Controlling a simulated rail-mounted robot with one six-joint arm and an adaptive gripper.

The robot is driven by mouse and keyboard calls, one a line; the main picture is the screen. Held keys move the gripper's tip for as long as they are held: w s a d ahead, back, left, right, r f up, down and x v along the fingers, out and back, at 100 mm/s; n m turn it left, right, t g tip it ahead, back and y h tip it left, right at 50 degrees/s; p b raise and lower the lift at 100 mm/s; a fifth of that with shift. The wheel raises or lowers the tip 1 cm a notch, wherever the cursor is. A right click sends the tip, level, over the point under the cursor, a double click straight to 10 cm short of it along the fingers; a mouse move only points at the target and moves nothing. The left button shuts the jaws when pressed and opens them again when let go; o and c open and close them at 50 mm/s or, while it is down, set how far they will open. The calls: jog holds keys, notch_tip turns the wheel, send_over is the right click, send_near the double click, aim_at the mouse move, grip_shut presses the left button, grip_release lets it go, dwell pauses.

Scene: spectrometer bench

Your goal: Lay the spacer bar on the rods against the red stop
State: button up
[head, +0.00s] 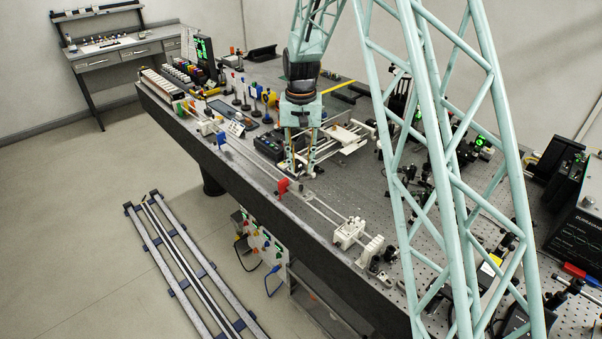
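The red stop (283,186) sits on the pair of pale rods (322,209) along the bench's front edge. My gripper (301,171) hangs pointing down just behind and to the right of the red stop. Its two pale green fingers are apart, and I see nothing clearly held between them. The fingertips are close to the bench surface near the rods; I cannot tell whether they touch anything. I cannot pick out the spacer bar with certainty; it is too small or hidden at this distance.
A blue piece (221,138) stands farther left along the rods, and white blocks (348,232) stand at their right end. A white frame (345,136) lies behind my gripper. A dark box (269,147) is close to its left. Colored optics posts stand beyond.

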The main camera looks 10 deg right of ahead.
jog(key=shift+r, duration=1.9)
jog(key=shift+r, duration=0.15)
